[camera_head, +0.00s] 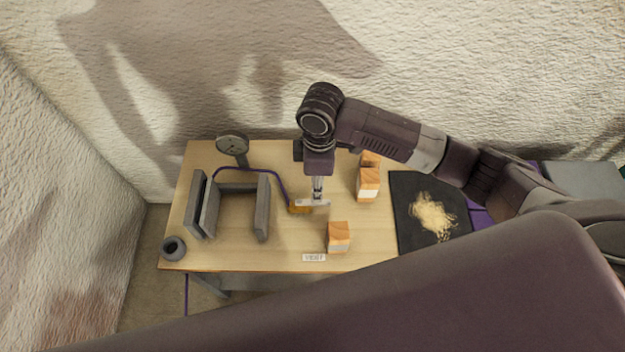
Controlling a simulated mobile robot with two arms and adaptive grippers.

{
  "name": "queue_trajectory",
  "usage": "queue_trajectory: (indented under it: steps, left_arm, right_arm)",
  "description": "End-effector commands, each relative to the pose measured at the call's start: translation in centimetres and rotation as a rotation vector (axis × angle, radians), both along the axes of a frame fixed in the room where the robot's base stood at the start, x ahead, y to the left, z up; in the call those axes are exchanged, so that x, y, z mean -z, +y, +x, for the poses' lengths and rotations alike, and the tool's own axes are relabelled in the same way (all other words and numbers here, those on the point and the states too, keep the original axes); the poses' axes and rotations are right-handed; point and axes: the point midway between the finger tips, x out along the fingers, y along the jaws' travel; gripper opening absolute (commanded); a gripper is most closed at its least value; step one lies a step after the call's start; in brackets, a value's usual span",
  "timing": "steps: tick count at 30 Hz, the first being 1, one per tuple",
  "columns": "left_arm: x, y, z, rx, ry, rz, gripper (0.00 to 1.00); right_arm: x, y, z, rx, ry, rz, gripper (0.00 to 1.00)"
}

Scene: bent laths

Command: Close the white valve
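The valve (299,208) appears as a small brass-coloured fitting near the middle of the wooden table, at the end of a purple hose. A white-grey bar (322,203), perhaps its handle, extends to the right from it. My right gripper (317,194) reaches down from above, its tips at or just over this bar. I cannot tell whether it touches the bar, or whether the fingers are open or shut. My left gripper is not in view.
A round gauge (232,145) stands at the back left, by upright grey boards (262,207). Wooden blocks with pale bases stand behind right (369,180) and in front (339,236). A dark mat (407,235) bears shavings. A grey ring-shaped object (174,248) sits at the left corner.

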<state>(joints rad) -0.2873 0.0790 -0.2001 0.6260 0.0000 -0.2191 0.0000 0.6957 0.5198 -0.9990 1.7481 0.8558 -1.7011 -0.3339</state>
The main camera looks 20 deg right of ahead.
Motion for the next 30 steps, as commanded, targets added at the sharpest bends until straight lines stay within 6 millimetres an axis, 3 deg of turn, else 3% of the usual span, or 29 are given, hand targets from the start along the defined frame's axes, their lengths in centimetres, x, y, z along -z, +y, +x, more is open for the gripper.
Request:
queue_trajectory:
  steps: [5, 14, 21, 30]
  left_arm:
    - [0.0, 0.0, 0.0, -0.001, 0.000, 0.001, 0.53]
    - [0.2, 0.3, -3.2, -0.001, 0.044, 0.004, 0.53]
    - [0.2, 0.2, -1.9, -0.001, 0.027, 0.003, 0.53]
    - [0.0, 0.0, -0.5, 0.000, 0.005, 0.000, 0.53]
  right_arm:
    - [0.7, -0.6, 0.2, -0.006, 0.011, -0.016, 0.30]
    - [5.4, -0.6, 0.2, -0.005, 0.008, -0.015, 0.30]
    - [7.5, -0.6, 0.2, -0.005, 0.006, -0.014, 0.30]
    - [7.6, -0.6, 0.2, -0.005, 0.005, -0.013, 0.27]
